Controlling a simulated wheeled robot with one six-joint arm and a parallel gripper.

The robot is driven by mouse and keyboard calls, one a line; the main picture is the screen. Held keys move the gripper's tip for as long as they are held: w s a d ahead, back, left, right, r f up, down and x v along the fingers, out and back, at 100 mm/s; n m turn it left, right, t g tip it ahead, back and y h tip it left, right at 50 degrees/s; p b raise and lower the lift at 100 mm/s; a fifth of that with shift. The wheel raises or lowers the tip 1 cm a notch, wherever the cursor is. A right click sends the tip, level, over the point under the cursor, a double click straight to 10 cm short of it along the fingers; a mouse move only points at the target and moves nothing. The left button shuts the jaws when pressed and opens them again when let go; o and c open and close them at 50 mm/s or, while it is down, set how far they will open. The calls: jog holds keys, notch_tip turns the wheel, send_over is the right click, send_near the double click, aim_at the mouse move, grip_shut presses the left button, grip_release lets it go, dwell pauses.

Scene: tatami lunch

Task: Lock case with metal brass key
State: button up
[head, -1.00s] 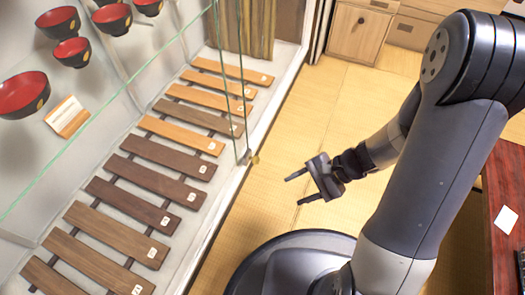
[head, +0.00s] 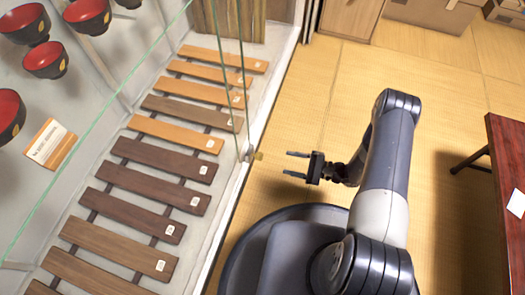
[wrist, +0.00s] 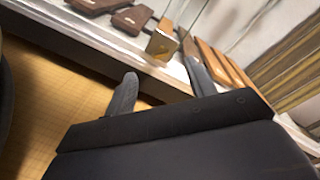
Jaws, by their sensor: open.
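The glass display case (head: 228,206) fills the left of the head view, with a white base ledge and green-edged glass panels. A small brass-coloured piece (head: 257,156) sticks out at the ledge where the glass edges meet. In the wrist view the brass piece (wrist: 162,44) looks like a small block between and beyond my fingertips. I cannot tell whether it is the key, a lock or both. My gripper (head: 287,164) is open and empty, just right of the brass piece and apart from it, fingers pointing left towards the case.
Wooden slats (head: 165,155) and red-and-black bowls (head: 88,14) are inside the case. A red-brown table (head: 508,150) stands at the right with a white card. Wooden cabinets (head: 349,14) stand at the back. Tatami floor (head: 440,75) is clear between.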

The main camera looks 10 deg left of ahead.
aim_at(257, 156)
jog(key=w+a+f+t+b, duration=0.1)
jog(key=a+f+b, duration=0.1)
jog(key=a, duration=0.9)
jog(key=shift+y+b, duration=0.3)
jog(key=shift+b, duration=0.2)
jog(key=shift+w+f, duration=0.1)
jog(key=c, duration=1)
jog(key=shift+m, duration=0.3)
jog(key=shift+m, duration=4.4)
